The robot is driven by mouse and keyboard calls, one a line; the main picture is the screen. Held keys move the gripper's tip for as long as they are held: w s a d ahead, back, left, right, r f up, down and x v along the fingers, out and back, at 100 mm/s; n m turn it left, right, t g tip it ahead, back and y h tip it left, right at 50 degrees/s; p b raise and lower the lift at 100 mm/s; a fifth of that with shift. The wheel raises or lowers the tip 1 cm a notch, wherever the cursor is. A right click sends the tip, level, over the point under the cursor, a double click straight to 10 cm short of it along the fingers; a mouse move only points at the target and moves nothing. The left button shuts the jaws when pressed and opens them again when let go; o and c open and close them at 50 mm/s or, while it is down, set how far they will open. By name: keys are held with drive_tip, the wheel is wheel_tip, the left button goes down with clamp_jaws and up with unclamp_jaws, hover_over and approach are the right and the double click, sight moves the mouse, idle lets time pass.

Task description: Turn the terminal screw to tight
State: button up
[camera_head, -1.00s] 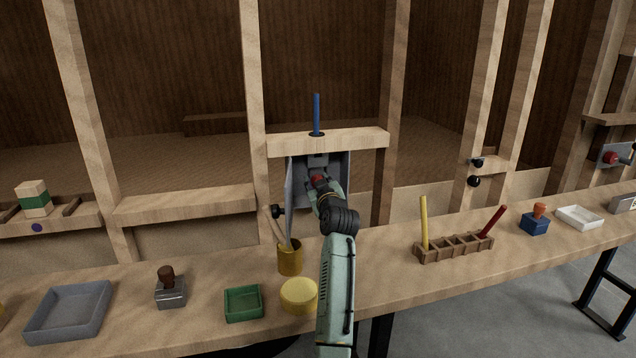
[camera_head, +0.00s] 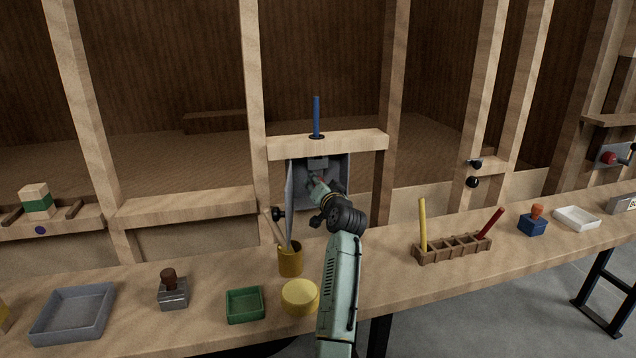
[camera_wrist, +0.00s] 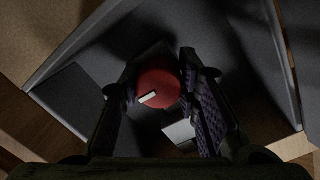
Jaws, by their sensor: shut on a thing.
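The terminal screw (camera_wrist: 158,82) shows in the wrist view as a round red head with a white mark pointing to the lower left. It sits inside an open grey box (camera_head: 338,170) mounted under a wooden crosspiece. My gripper (camera_wrist: 155,98) has a finger on each side of the red head and is shut on it. In the head view my gripper (camera_head: 317,182) reaches into the box and hides most of the screw.
The box's open door (camera_head: 290,200) stands at the left of my gripper. A yellow cup with sticks (camera_head: 290,262), a yellow round lid (camera_head: 300,294) and a green tray (camera_head: 244,305) are on the bench below. A wooden rack (camera_head: 455,250) stands to the right.

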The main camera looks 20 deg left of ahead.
drive_tip(key=m+p, duration=0.1)
drive_tip(key=m, duration=0.4)
drive_tip(key=shift+y, duration=0.3)
idle(0.4)
drive_tip(key=o, duration=1.2)
drive_tip(key=shift+v, duration=4)
drive_tip(key=shift+w+d+f, duration=0.1)
